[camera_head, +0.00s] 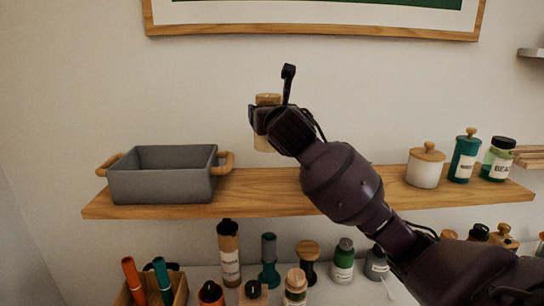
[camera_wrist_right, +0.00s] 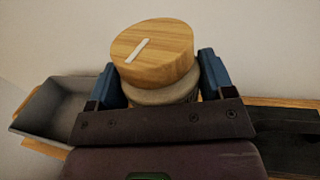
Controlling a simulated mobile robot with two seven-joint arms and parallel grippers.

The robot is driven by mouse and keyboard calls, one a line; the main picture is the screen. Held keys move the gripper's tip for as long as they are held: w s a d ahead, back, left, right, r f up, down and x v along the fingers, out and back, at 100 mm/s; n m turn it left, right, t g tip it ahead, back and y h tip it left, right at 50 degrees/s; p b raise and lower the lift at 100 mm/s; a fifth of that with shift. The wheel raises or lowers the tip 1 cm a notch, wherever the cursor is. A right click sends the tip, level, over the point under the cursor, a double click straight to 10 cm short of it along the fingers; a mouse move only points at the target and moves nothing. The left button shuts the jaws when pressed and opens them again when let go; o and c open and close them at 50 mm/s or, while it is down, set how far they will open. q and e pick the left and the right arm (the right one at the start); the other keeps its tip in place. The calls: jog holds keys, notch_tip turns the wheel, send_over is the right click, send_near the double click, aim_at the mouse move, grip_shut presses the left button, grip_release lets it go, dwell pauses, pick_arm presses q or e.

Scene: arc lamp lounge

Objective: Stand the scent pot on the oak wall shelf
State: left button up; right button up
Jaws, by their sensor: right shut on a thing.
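The scent pot (camera_head: 266,99) is a pale, small pot with a round wooden lid. My right gripper (camera_head: 266,118) is shut on it and holds it up against the backdrop of the wall, over the oak wall shelf (camera_head: 262,188). Its base looks clear of the shelf board. In the right wrist view the wooden lid of the scent pot (camera_wrist_right: 155,50), with a pale strip on top, sits between the two blue fingers of the right gripper (camera_wrist_right: 162,85). The lower pot is mostly hidden there. My left gripper is not in view.
A grey bin (camera_head: 160,186) with wooden handles stands on the shelf's left. A white lidded jar (camera_head: 425,171), a teal bottle (camera_head: 465,157) and a green bottle (camera_head: 497,160) stand on its right. The board between is bare, partly hidden by my arm. Several bottles stand below.

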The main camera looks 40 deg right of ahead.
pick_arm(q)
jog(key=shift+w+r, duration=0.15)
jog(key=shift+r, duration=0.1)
pick_arm(e)
notch_tip(320, 180, down, 11)
jog(key=shift+r, duration=0.1)
dwell(0.4)
jog(key=o, duration=1.2)
jog(key=shift+c, duration=0.2)
pick_arm(q)
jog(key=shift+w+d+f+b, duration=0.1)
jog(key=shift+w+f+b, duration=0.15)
jog(key=shift+b, duration=0.2)
pick_arm(e)
jog(key=v, duration=1.2)
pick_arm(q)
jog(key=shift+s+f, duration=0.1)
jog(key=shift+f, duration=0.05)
